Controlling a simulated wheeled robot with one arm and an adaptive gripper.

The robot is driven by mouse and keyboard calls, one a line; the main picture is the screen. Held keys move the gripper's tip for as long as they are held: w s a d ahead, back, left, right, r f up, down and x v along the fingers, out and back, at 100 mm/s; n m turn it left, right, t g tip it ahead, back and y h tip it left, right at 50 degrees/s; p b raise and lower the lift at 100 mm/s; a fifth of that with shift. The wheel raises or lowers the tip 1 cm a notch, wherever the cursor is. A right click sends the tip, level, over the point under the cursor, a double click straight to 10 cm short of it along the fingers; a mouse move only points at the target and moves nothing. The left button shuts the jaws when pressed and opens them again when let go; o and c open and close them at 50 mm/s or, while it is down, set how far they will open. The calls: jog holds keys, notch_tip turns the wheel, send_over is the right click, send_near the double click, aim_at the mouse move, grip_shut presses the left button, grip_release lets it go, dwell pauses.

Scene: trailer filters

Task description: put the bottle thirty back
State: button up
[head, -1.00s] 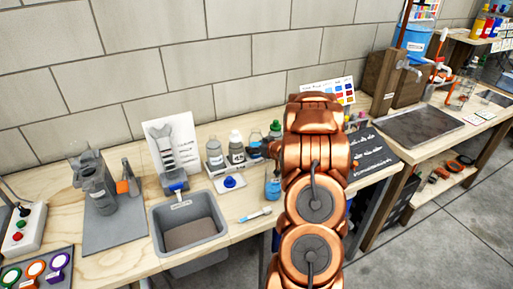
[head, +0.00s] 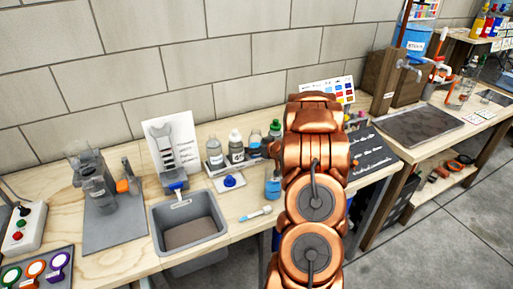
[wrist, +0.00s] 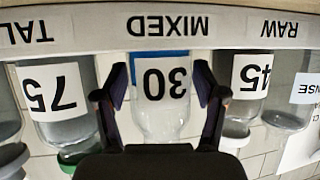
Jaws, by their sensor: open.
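In the wrist view, which is upside down, a clear bottle with a white "30" label (wrist: 163,110) stands between the two fingers of my gripper (wrist: 162,85). The fingers are open on either side of it, and I cannot tell whether they touch it. Its base is at the strip marked "MIXED" (wrist: 165,27).
In the wrist view, a bottle labelled "75" (wrist: 55,92) and one labelled "45" (wrist: 249,80) stand close on either side. The head view shows several bottles (head: 236,152) by the wall, a grey sink (head: 190,222) and a pipette (head: 255,214).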

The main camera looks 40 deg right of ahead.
jog(key=b+v, duration=0.1)
jog(key=v, duration=1.1)
jog(key=s+a+r+m+g+h, duration=0.1)
jog(key=a+r+g+h, duration=0.3)
jog(key=a+r+g, duration=0.4)
jog(key=s+a+n+g+y, duration=0.1)
jog(key=s+a+g+y, duration=0.2)
jog(key=s+a, duration=1)
jog(key=s+a+n+g+y, duration=0.1)
jog(key=s+a+g+y, duration=0.1)
jog(key=s+a, duration=1.2)
jog(key=a+g, duration=0.1)
jog(key=a, duration=0.6)
jog(key=shift+a+n+y, duration=0.2)
jog(key=shift+n+y, duration=0.1)
jog(key=shift+y, duration=0.1)
jog(key=shift+r, duration=0.1)
